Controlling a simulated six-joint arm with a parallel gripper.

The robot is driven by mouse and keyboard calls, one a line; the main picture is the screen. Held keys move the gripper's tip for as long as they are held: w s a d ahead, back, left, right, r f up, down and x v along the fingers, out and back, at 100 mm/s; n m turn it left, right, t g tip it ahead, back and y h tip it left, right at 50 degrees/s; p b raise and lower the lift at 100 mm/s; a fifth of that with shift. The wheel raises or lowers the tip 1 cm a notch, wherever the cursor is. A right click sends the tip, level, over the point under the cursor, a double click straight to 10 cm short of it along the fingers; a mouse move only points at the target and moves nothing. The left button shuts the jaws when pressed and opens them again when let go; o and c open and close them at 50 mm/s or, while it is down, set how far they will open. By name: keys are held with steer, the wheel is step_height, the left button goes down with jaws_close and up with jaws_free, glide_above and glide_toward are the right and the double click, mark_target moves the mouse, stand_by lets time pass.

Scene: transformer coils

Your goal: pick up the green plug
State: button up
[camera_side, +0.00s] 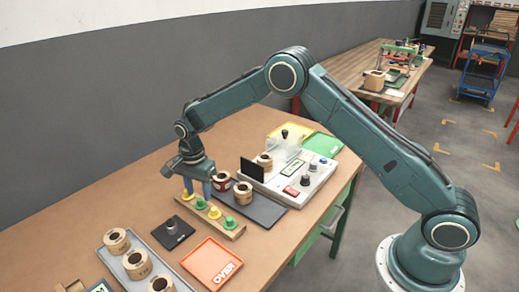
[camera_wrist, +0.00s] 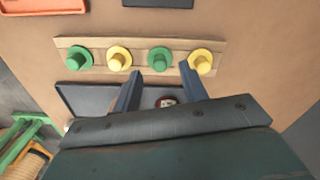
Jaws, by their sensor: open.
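A wooden strip (camera_side: 210,216) holds two green and two yellow plugs in alternating order. One green plug (camera_side: 200,204) stands between the two yellow ones; in the wrist view this green plug (camera_wrist: 161,59) shows just beyond the gap between my fingertips. The other green plug (camera_side: 229,223) is at the near end of the strip, and at the left end in the wrist view (camera_wrist: 78,59). The yellow plugs (camera_wrist: 118,58) (camera_wrist: 201,61) flank the inner green plug. My gripper (camera_side: 198,192) points down over the strip, open and empty (camera_wrist: 160,71). One finger overlaps the right yellow plug in the wrist view.
A dark tray (camera_side: 262,212) with coils lies behind the strip, before a control box (camera_side: 310,181). A small black pad (camera_side: 171,236), an orange tray (camera_side: 210,258) and a grey tray of coils (camera_side: 165,270) lie on the near side.

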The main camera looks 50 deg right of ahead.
mark_target(200, 204)
steer(key=shift+f, duration=1.15)
jaws_close()
